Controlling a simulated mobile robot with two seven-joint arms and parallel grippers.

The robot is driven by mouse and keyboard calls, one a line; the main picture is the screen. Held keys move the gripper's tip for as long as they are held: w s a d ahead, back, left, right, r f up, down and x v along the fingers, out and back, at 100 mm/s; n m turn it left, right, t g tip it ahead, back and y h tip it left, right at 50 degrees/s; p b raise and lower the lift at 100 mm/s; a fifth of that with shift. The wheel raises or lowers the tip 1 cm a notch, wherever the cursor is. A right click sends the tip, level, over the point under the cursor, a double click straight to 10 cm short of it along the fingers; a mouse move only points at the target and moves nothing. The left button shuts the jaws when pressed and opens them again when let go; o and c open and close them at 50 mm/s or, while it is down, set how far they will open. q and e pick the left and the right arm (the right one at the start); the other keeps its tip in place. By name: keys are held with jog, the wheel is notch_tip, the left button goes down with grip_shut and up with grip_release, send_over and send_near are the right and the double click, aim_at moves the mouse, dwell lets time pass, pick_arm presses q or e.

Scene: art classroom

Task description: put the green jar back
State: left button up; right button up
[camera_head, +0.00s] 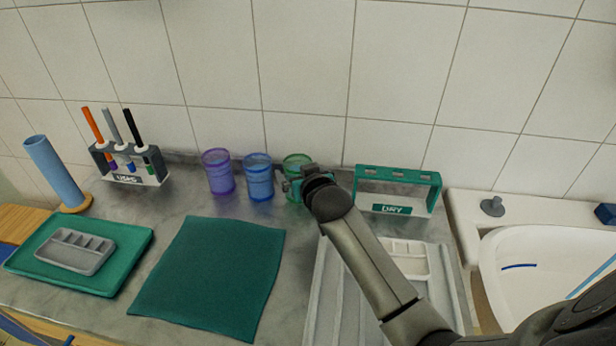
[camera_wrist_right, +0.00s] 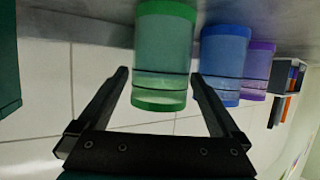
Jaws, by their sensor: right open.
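The green jar (camera_head: 297,161) stands upright on the counter by the tiled wall, at the right end of a row with the blue jar (camera_head: 258,178) and the purple jar (camera_head: 218,172). My right gripper (camera_head: 290,184) is at the green jar and hides part of it. In the right wrist view, which is upside down, the open fingers (camera_wrist_right: 160,76) lie on either side of the green jar (camera_wrist_right: 163,55). The right-hand finger is very close to its side; I cannot tell whether it touches. My left gripper is not in view.
A green rack labelled DRY (camera_head: 392,208) stands right of my gripper. A green mat (camera_head: 210,275), a green tray (camera_head: 130,245) and a grey drainer (camera_head: 325,290) lie in front; a sink (camera_head: 545,255) is right.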

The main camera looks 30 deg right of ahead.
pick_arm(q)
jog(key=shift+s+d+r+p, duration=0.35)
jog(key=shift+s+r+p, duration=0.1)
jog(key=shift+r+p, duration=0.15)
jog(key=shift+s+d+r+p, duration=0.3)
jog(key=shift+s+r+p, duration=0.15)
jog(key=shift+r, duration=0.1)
pick_arm(e)
jog(key=v, duration=0.8)
jog(key=shift+s, duration=0.2)
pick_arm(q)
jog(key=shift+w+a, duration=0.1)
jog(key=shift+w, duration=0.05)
pick_arm(e)
jog(key=shift+r, duration=0.1)
